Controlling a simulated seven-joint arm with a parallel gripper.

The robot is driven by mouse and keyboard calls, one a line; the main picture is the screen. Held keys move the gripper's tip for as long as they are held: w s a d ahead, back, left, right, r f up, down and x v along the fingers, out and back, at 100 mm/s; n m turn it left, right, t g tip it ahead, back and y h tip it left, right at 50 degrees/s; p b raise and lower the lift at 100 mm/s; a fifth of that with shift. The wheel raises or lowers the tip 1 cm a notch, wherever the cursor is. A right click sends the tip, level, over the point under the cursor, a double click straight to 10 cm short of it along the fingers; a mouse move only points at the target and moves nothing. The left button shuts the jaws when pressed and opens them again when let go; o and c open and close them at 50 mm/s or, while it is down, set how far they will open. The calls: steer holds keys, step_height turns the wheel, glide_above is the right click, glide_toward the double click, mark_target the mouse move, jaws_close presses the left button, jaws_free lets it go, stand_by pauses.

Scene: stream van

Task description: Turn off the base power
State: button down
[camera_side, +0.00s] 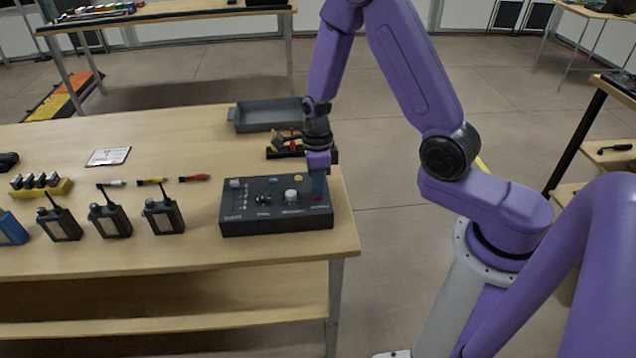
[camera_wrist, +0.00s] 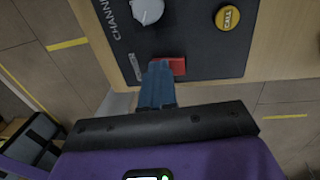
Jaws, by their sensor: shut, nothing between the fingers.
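The base station (camera_side: 262,222) is a dark box with knobs and buttons near the right end of the wooden table. In the wrist view its panel (camera_wrist: 200,45) shows a grey channel knob (camera_wrist: 147,10), a yellow call button (camera_wrist: 227,18) and a red switch (camera_wrist: 177,66). My gripper (camera_side: 319,196) points down at the right end of the box, and its fingers are shut and empty. In the wrist view the blue fingertips (camera_wrist: 158,72) are right at the red switch and cover its left part. I cannot tell whether they touch it. The switch's position is not clear.
A grey tray (camera_side: 265,115) and a dark holder (camera_side: 285,152) with coloured items stand behind the box. Several radios (camera_side: 108,220) stand to its left, with small coloured connectors (camera_side: 152,181) behind them. The table's right edge is close to the box.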

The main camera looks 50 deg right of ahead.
steer(key=shift+s+a+f, duration=0.1)
steer(key=shift+s+f, duration=0.05)
steer(key=shift+f, duration=0.15)
steer(key=shift+w+d+r, duration=0.1)
steer(key=shift+w+d, duration=0.45)
steer(key=shift+d, duration=0.15)
steer(key=shift+r, duration=0.1)
steer(key=shift+w+r, duration=0.15)
step_height(320, 180, up, 14)
steer(key=shift+a, duration=0.2)
